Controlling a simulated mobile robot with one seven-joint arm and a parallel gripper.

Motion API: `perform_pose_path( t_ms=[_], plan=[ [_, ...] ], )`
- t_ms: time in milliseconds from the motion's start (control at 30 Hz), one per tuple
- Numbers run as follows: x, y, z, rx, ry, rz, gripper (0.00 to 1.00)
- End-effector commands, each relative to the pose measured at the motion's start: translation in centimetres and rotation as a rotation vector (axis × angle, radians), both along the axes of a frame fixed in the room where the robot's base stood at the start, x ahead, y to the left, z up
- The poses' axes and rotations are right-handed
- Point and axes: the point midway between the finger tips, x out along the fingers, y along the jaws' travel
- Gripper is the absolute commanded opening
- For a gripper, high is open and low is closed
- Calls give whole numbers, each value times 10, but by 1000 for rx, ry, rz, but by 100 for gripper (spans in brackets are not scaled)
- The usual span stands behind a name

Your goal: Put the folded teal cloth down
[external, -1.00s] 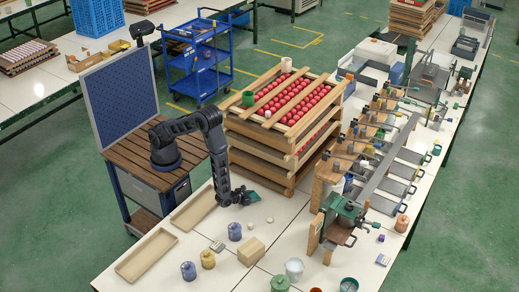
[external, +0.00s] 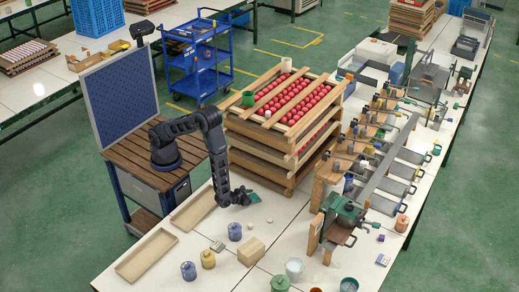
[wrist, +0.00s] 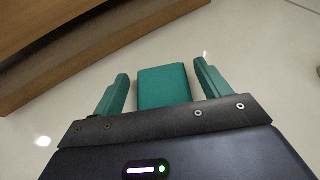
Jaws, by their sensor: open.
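The folded teal cloth (wrist: 164,88) is a flat, neat rectangle. In the wrist view it sits between the two teal fingers of my gripper (wrist: 161,72), with a gap on each side. My gripper is open and does not touch its sides. In the external view the cloth (external: 253,197) appears to lie on the white tabletop, just right of my gripper (external: 242,195). The cloth's near edge is hidden behind the gripper body in the wrist view.
A stack of wooden trays (external: 270,155) with red balls stands close behind; its wooden side (wrist: 60,40) fills the wrist view's upper left. Empty wooden trays (external: 146,255), paint jars (external: 234,232) and a wooden block (external: 251,252) stand nearer. Small pale balls lie near the gripper.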

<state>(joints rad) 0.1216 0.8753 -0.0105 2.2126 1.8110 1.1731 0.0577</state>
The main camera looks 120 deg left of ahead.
Motion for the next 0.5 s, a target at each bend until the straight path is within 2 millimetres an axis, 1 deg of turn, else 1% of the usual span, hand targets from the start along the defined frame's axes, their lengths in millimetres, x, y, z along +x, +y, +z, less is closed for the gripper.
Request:
perform_pose_path(
  t_ms=[33, 300, 500],
  plan=[
    [-2, -8, 3, -1, 0, -5, 76],
    [-20, -51, 22, -1, 0, -5, 76],
    [-32, -80, 35, -2, -1, -5, 76]
  ],
)
